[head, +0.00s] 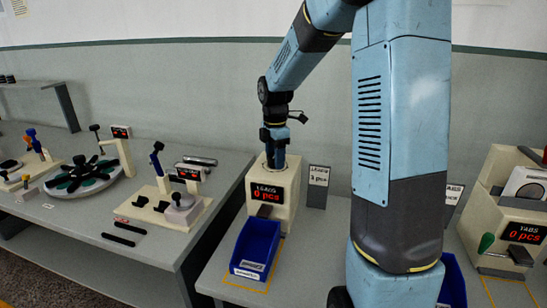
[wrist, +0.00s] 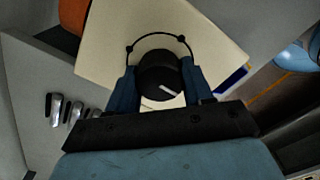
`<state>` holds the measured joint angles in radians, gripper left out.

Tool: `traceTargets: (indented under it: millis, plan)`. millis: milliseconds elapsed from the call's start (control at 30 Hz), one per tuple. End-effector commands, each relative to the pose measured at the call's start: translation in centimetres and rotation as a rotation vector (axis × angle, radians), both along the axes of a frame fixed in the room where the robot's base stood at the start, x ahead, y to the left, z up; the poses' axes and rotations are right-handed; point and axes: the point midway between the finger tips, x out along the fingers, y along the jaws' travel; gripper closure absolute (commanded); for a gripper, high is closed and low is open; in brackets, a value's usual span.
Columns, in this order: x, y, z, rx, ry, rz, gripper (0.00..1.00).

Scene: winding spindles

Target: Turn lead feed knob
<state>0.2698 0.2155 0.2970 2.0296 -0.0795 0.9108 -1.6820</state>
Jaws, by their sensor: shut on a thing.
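The lead feed knob (wrist: 158,82) is round and black with a white pointer line, on top of a cream feeder box. In the wrist view the line slants down to the right. My gripper (wrist: 160,72) has one finger on each side of the knob and is shut on it. In the head view my gripper (head: 275,158) reaches straight down onto the feeder box (head: 286,181), and the knob is hidden there. The red display (head: 268,193) on the box front reads 0 pcs. A blue bin (head: 250,250) stands in front below the box outlet.
A small sign (head: 318,177) reading 3 pcs stands right of the box. Another cream feeder (head: 505,215) with a 0 pcs display is at far right. A bench at left holds a winding fixture (head: 165,205) and a round turntable (head: 83,177).

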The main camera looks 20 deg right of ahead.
Motion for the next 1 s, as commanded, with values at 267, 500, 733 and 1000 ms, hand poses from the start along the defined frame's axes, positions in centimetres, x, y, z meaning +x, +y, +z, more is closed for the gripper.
traceTargets:
  millis: [267, 500, 733, 1000]
  plan:
    - [0.37, 0.09, 0.27, 0.002, -0.012, -0.125, 0.8]
    - [0.43, 0.05, 0.33, 0.001, -0.014, -0.335, 0.8]
    - [0.46, -0.01, 0.37, 0.003, -0.014, -0.555, 0.8]
    - [0.47, -0.04, 0.38, 0.004, -0.015, -0.812, 0.8]
